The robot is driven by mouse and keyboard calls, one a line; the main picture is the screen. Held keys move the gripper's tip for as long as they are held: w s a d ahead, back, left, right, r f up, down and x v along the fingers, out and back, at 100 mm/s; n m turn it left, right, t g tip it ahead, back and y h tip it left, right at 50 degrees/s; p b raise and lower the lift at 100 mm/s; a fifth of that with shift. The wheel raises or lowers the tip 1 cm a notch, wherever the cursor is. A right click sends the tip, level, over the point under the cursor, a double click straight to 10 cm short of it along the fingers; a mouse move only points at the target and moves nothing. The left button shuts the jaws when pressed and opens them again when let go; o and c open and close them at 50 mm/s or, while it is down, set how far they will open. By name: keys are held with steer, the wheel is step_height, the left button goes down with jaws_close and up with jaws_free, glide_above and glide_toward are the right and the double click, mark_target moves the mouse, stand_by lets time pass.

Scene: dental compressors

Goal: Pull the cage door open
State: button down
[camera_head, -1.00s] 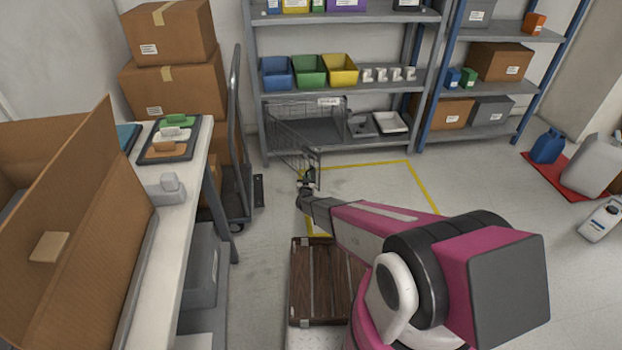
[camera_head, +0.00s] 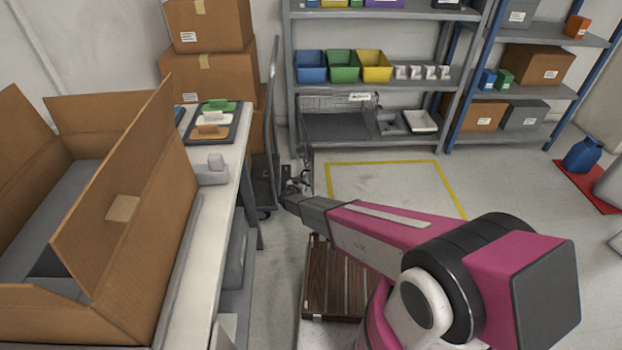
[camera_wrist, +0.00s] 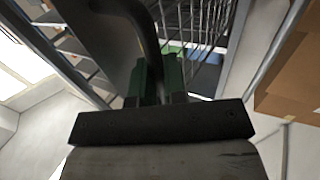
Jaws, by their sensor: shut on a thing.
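The wire cage (camera_head: 335,103) sits on the lowest level of the grey shelf, with a white label at its top. Its door (camera_head: 305,150) stands swung out from the cage's left side and shows almost edge-on in the head view. My gripper (camera_head: 297,182) is at the door's near end, low in front of the shelf. In the wrist view my gripper (camera_wrist: 153,78) is shut on the dark curved door handle (camera_wrist: 150,40). The door's wire bars (camera_wrist: 208,22) show just beyond. The exact finger contact is small and dark.
A hand truck (camera_head: 270,130) with stacked cartons (camera_head: 208,80) stands close left of my gripper. A white table (camera_head: 215,225) with an open carton (camera_head: 130,230) is at left. A wooden pallet (camera_head: 330,285) lies below my arm. Yellow-marked floor (camera_head: 390,185) is clear.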

steer(key=shift+s+a, duration=0.15)
steer(key=shift+a, duration=1.05)
steer(key=c, duration=1.2)
jaws_free()
steer(key=v, duration=0.7)
steer(key=shift+s, duration=0.25)
steer(key=shift+r, duration=0.1)
